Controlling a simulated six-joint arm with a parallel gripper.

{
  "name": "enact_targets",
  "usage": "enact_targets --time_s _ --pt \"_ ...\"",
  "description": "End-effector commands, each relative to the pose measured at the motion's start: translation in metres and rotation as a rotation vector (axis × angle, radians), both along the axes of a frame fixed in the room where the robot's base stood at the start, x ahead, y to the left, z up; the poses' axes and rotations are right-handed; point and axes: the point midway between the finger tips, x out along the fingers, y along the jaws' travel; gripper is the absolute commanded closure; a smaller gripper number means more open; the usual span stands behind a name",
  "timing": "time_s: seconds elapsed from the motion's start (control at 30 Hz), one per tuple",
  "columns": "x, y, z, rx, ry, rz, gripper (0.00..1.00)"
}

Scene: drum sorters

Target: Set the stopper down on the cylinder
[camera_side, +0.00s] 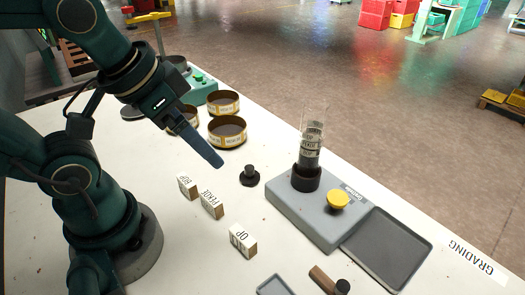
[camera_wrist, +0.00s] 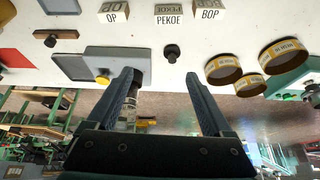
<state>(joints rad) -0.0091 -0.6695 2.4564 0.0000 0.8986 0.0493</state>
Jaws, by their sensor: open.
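The black stopper (camera_side: 250,176), a small knob on a wider disc, stands on the white table; it also shows in the wrist view (camera_wrist: 171,52). The clear cylinder (camera_side: 314,125) stands upright in a black collar on a grey base, with labelled pieces stacked inside. In the wrist view the cylinder is mostly hidden behind the left finger. My gripper (camera_side: 214,160) is open and empty, above the table and up-left of the stopper in the side view. In the wrist view its fingers (camera_wrist: 162,76) are spread, with the stopper beyond them.
The grey base (camera_side: 285,208) carries a yellow button (camera_side: 338,200), with a grey tray (camera_side: 388,250) beside it. Labelled blocks (camera_side: 212,204) stand left of the base. Round tins (camera_side: 227,131) are at the back. A brown-handled tool (camera_side: 322,278) lies in front.

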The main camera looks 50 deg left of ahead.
Motion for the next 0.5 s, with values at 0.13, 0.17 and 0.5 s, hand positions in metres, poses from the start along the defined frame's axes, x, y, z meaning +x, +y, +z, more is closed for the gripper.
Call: enact_targets --time_s 0.13,0.17,0.5 --pt "-0.0076 -0.0015 0.0002 -0.02 -0.033 0.03 0.46" --pt "-0.0082 -0.0016 0.0 -0.022 -0.035 0.032 0.57" --pt "-0.0083 -0.0016 0.0 -0.022 -0.035 0.036 0.58"
